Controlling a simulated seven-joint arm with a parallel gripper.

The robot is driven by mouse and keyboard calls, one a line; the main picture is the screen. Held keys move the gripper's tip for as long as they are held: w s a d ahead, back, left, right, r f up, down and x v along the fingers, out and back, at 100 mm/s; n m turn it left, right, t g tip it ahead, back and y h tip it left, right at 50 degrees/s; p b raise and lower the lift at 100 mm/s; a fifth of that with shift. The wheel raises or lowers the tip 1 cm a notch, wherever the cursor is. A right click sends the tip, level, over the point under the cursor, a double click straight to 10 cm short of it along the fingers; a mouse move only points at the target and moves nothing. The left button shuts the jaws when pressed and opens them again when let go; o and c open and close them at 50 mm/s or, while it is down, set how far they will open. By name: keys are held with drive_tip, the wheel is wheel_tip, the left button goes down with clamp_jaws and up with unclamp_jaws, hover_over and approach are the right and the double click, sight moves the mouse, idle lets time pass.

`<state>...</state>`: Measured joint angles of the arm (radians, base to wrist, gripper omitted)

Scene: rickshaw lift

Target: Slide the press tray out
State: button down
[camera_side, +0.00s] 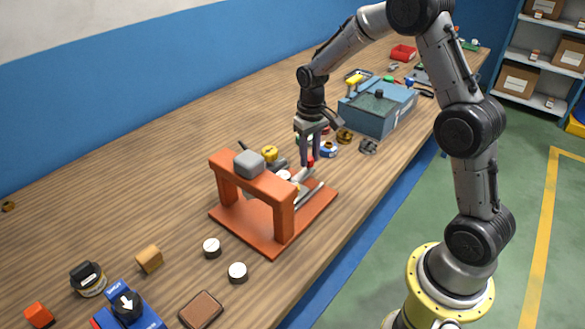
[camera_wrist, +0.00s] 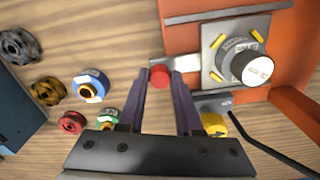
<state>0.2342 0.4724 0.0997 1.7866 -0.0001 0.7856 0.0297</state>
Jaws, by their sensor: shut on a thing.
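The orange press (camera_side: 252,182) stands on the table as an arch with a grey block (camera_side: 248,163) on top, over a flat orange base (camera_side: 238,215). The grey press tray (camera_wrist: 212,72) lies over the base in the wrist view, carrying a round part with a white cap (camera_wrist: 258,68) between yellow clips. A red knob (camera_wrist: 160,76) is at the tray's outer side; it also shows in the side view (camera_side: 310,161). My gripper (camera_side: 309,162) points down at the far end of the press. Its fingers (camera_wrist: 160,82) are shut on the red knob.
A blue-grey box (camera_side: 378,108) stands beyond the gripper. Several small round parts, including a blue ring (camera_wrist: 91,85) and a brown one (camera_wrist: 48,91), lie close to my fingers. White-topped discs (camera_side: 237,272) lie before the press. The table's left is mostly clear.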

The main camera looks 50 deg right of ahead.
drive_tip(key=shift+w+d+r, duration=0.1)
drive_tip(key=shift+d, duration=1.75)
drive_tip(key=c, duration=0.6)
unclamp_jaws()
wheel_tip(320, 180, up, 14)
drive_tip(key=shift+f, duration=0.1)
drive_tip(key=shift+a, duration=0.1)
